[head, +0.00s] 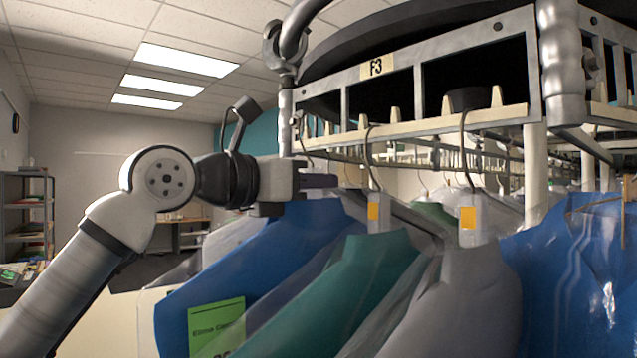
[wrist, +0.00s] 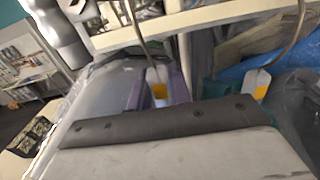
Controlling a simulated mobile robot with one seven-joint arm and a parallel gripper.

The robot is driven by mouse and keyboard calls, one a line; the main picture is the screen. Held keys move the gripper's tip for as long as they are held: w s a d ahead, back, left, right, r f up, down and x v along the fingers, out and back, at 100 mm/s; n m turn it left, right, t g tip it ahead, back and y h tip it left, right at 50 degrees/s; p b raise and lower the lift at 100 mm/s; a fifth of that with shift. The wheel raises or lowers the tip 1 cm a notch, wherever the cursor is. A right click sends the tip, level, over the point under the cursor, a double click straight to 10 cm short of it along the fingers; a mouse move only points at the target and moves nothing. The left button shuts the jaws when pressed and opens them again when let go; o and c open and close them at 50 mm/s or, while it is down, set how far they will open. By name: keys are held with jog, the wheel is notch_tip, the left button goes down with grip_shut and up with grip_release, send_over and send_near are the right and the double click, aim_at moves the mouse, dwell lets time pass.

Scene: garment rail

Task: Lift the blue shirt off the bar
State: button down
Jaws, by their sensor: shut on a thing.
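The blue shirt (head: 275,245) hangs in clear film below the cream notched bar (head: 425,125), with a green label (head: 216,328) on its front. My gripper (head: 318,180) reaches in from the left at the shirt's collar. In the wrist view my gripper (wrist: 158,92) is shut on the hanger neck (wrist: 157,76), a pale block with an orange tag, between its two purple-grey fingers. The hanger's hook (wrist: 136,28) rises from the block to the bar; whether it still bears on the bar I cannot tell. My gripper's body hides the shirt in the wrist view.
A green shirt (head: 335,290) hangs close on the right, then a grey one (head: 468,305) and another blue garment (head: 570,275). Neighbouring hooks (head: 368,155) and tagged necks (head: 469,220) stand close by. A metal post (head: 560,60) stands at right. Open room lies left.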

jog(key=shift+v, duration=2.95)
